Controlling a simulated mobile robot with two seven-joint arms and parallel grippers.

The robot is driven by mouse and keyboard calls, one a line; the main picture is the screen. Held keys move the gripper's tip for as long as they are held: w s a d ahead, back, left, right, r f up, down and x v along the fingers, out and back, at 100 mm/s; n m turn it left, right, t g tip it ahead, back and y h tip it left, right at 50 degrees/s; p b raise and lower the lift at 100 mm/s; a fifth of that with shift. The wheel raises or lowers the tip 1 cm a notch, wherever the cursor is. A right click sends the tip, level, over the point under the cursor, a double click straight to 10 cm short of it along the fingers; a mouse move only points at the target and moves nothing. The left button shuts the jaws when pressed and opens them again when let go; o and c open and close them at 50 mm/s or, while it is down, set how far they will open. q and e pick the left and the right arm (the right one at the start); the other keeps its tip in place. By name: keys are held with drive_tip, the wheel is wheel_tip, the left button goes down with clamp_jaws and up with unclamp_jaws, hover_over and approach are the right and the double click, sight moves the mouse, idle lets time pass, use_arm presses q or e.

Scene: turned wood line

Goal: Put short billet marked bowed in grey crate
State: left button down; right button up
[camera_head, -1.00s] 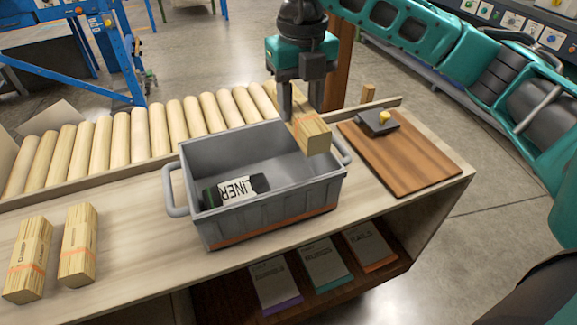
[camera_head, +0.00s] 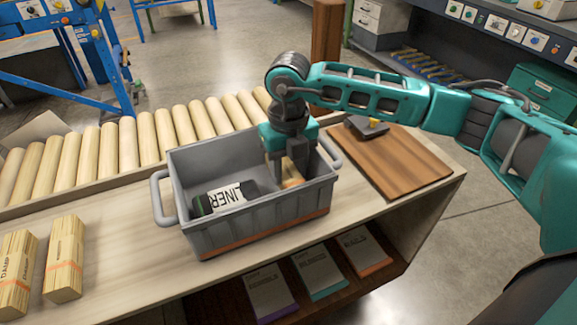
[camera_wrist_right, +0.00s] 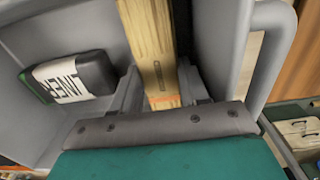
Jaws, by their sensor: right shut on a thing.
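The grey crate (camera_head: 262,222) stands on the bench in the head view, and its wall also shows in the right wrist view (camera_wrist_right: 228,60). My right gripper (camera_head: 287,180) reaches down inside the right part of the crate. It is shut on a short billet (camera_head: 291,183), mostly hidden by the gripper and crate wall in the head view. In the right wrist view the billet (camera_wrist_right: 152,50) lies between the fingers, with an orange band and small dark marking too small to read. I cannot tell whether it touches the crate floor. My left gripper is out of view.
A dark roll labelled LINER (camera_head: 226,196) lies in the crate's left part. Two billets (camera_head: 64,258) (camera_head: 16,273), one marked DAMP, stand left on the bench. A brown board (camera_head: 400,165) with a dark block lies right. Wooden rollers (camera_head: 145,140) run behind.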

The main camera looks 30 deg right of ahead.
sight(288, 172)
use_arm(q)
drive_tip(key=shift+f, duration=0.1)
use_arm(e)
drive_tip(key=o, duration=1)
drive_tip(key=shift+f, duration=0.1)
drive_tip(key=shift+r, duration=0.25)
use_arm(q)
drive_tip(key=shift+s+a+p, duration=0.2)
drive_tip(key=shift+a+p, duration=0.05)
drive_tip(key=shift+p, duration=0.2)
use_arm(e)
wheel_tip(288, 172, up, 12)
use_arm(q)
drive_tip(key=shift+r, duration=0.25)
use_arm(e)
drive_tip(key=shift+f, duration=0.1)
